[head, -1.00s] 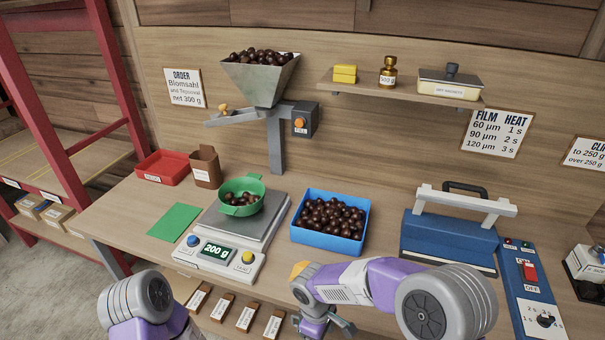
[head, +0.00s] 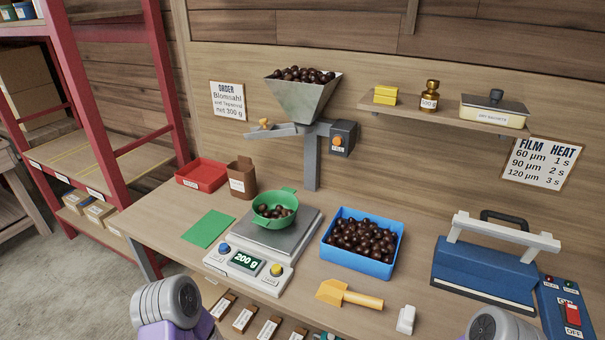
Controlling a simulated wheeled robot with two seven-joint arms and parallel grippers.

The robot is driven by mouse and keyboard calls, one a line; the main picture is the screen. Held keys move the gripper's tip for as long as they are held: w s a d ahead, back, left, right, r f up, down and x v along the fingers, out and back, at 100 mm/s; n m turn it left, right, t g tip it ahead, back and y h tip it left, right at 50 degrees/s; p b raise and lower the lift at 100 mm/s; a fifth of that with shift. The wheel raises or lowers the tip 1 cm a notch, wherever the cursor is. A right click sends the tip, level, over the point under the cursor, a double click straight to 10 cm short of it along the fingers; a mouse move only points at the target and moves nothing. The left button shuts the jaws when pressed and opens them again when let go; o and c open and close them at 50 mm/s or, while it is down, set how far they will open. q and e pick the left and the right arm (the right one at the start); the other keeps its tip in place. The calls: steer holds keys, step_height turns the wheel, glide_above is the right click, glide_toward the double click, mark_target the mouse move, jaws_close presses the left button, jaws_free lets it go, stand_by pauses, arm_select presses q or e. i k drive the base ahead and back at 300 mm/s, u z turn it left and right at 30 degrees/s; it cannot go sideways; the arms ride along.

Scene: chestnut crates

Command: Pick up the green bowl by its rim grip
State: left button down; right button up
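The green bowl (head: 263,213) stands upright on the steel plate of the white scale (head: 300,232) in the head view. It holds several dark brown chestnuts, and small grip tabs (head: 288,191) stick out at its rim. The scale's display reads 200 g. Part of my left arm shows at the bottom left and part of my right arm at the bottom right. Neither gripper is in the picture, and nothing of mine touches the bowl.
A blue crate (head: 355,262) of chestnuts stands right of the scale, with a yellow scoop (head: 347,295) in front. A filled hopper (head: 305,98) rises behind. A green card (head: 208,228), red tray (head: 202,175) and brown container (head: 242,181) lie left. A blue sealer (head: 487,268) stands right.

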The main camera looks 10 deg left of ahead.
mark_target(274, 209)
steer(key=u, duration=2)
steer(key=i, duration=1.1)
steer(key=z, duration=2.95)
